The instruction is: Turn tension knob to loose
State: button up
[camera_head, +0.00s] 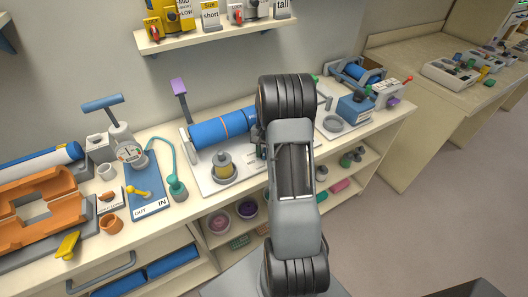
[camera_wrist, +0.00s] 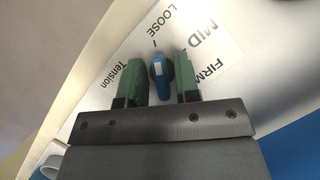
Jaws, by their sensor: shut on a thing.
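The blue tension knob (camera_wrist: 160,78) stands between the two green fingers of my gripper (camera_wrist: 161,62) in the wrist view. The fingers are shut on its sides. Its white mark and narrow end point up the picture, toward the tick under the word LOOSE on the white label card (camera_wrist: 222,45).
A blue IN/OUT plate (camera_head: 150,192) with a yellow lever and a pressure gauge (camera_head: 129,153) are further left. A blue box (camera_head: 355,109) is to the right. A shelf (camera_head: 215,32) hangs above.

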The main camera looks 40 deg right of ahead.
jog(key=shift+n, duration=0.7)
jog(key=o, duration=0.6)
jog(key=v, duration=0.9)
jog(key=b+v, duration=0.1)
jog(key=v, duration=0.3)
jog(key=shift+w+a+r, duration=0.15)
jog(key=shift+w+r, duration=0.05)
jog(key=shift+r, duration=0.25)
